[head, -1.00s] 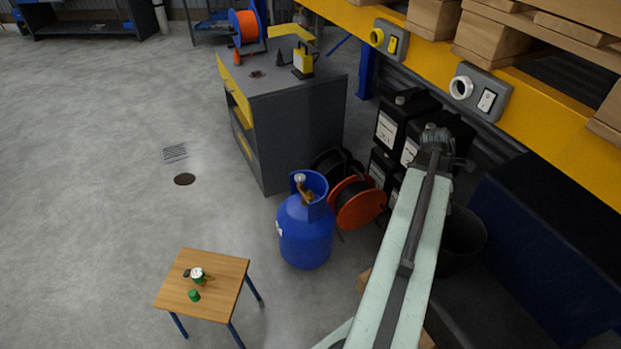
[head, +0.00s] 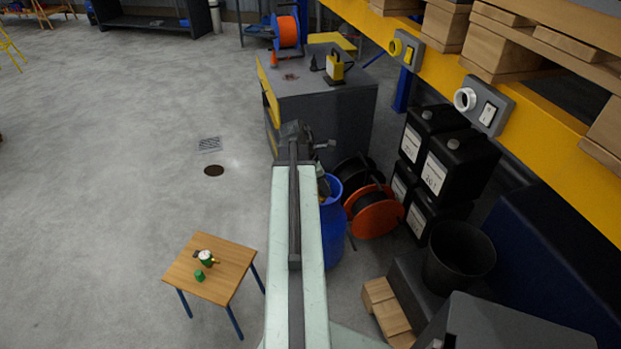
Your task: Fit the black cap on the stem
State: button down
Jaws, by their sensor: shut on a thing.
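My gripper (head: 293,132) is at the far end of my pale green arm, seen from behind and above, in front of the grey cabinet. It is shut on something. A small grey piece juts out to its right, but my wrist hides most of what is held, so I cannot tell what it is. A blue gas cylinder (head: 333,225) stands on the floor beyond my arm, which hides its left part and most of its valve. On the small wooden table (head: 225,285) are a round gauge (head: 206,257), a green cap (head: 200,275) and a small dark piece (head: 197,254). I cannot pick out the stem.
An orange cable reel (head: 374,212) stands right of the cylinder. Black canisters (head: 455,165) are stacked further right, with a black bin (head: 460,254) nearer me. The grey cabinet (head: 325,110) is behind. The floor on the left is open, with a dark round cover (head: 214,171).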

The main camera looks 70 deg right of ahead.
jog(key=shift+s+d, duration=0.1)
jog(key=shift+s, duration=0.1)
jog(key=w+d+f+b, duration=0.3)
jog(key=d+f+b, duration=0.3)
jog(key=d, duration=0.1)
jog(key=w+d+f+n+b, duration=0.1)
jog(key=w+d+f+b, duration=0.2)
jog(key=d+f+b, duration=0.4)
jog(key=w+d+f+n+b, duration=0.1)
jog(key=w+d+f+b, duration=0.2)
jog(key=d+f+b, duration=0.3)
jog(key=shift+d+f+t+h, duration=0.15)
jog(key=shift+d+t, duration=0.05)
jog(key=shift+d, duration=0.35)
jog(key=shift+d+f+t+h, duration=0.1)
jog(key=shift+d+t+h, duration=0.1)
jog(key=shift+d, duration=0.3)
jog(key=shift+w+d+r, duration=0.1)
jog(key=shift+f+b, duration=1.95)
jog(key=shift+b, duration=0.15)
jog(key=shift+f, duration=0.25)
jog(key=shift+f+b, duration=0.1)
jog(key=shift+b, duration=0.25)
jog(key=shift+f+b, duration=1.1)
